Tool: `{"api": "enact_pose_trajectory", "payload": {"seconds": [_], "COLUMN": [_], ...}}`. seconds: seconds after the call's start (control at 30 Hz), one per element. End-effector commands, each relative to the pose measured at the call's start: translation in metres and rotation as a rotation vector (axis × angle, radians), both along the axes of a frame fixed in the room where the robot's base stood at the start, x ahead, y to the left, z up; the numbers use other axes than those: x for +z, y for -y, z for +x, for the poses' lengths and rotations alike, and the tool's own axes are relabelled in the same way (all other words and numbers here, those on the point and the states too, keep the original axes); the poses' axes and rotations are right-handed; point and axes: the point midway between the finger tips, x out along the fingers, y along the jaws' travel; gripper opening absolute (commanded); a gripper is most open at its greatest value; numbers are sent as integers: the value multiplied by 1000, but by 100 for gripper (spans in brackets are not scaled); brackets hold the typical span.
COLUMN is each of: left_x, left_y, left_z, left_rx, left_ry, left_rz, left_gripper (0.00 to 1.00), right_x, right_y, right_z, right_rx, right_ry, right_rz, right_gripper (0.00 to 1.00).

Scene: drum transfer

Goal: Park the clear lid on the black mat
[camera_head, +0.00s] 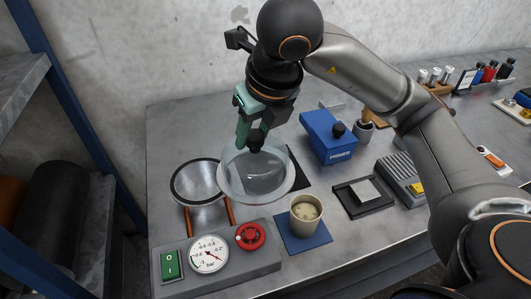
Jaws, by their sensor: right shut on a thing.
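The clear lid (233,174) is a round, see-through dome with a dark knob on top, in the middle of the table. My right gripper (254,141) points down and is shut on the lid's knob. The black mat (299,174) shows as a dark corner past the lid's right edge; the lid hides the rest. I cannot tell whether the lid touches the mat or hangs a little above it. My left gripper is not in view.
A beige cup (306,211) on a blue mat (290,240) stands front right. A gauge panel (262,264) lies in front, a blue box (325,135) behind right, and a black scale (345,199) farther right.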

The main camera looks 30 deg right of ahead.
Motion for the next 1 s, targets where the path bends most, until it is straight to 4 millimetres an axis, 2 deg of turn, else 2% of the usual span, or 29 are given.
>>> {"api": "enact_pose_trajectory", "payload": {"seconds": [0.23, 0.33, 0.43, 0.6, 0.77, 0.83, 1.0], "left_x": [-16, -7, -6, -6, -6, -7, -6], "left_y": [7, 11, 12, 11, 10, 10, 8], "left_z": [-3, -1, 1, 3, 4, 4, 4], "left_rx": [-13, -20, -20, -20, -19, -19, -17], "left_ry": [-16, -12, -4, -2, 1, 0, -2], "left_rz": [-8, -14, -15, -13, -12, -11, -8], "left_gripper": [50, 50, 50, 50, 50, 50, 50], "right_x": [-32, -39, -61, -80, -88, -97, -120], "right_y": [43, 62, 72, 83, 88, 93, 92], "right_z": [41, 57, 67, 80, 86, 89, 89], "right_rx": [-8, -9, -5, -2, -1, -2, 0], "right_ry": [-7, -7, -7, -1, 0, -3, -2], "right_rz": [3, -2, -2, -1, -1, -2, -2], "right_gripper": [0, 0, 0, 0, 0, 0, 0]}}
